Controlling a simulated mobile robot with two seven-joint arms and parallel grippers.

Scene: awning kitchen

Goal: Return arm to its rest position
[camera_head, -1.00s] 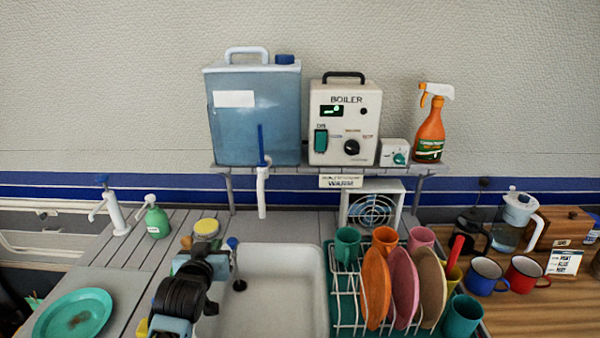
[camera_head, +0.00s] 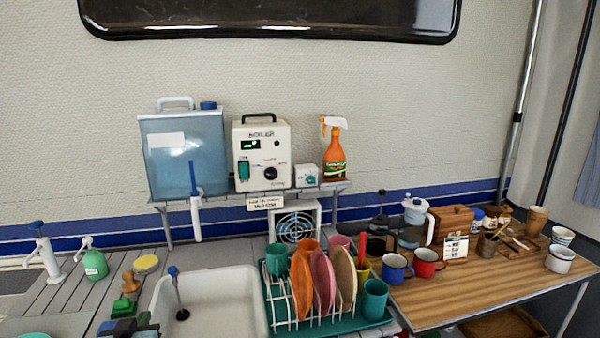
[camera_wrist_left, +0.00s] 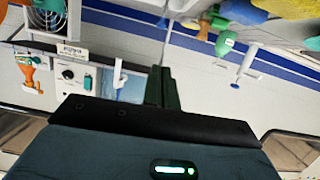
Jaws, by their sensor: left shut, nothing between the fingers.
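My left gripper (camera_head: 128,325) shows at the bottom edge of the head view, low beside the left side of the sink (camera_head: 228,292). Only its top end is in the picture and the rest of the arm is cut off. In the left wrist view its dark fingers (camera_wrist_left: 160,88) are together with nothing between them. That view is tilted over, with the shelf things hanging at the upper left. My right gripper is in neither view.
A green bottle (camera_head: 95,260), a yellow round sponge (camera_head: 146,263) and a wooden-handled brush (camera_head: 129,284) stand near the left gripper. The green dish rack (camera_head: 378,327) with plates and cups stands right of the sink. Above are the water tank (camera_head: 186,165) and boiler (camera_head: 262,155).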

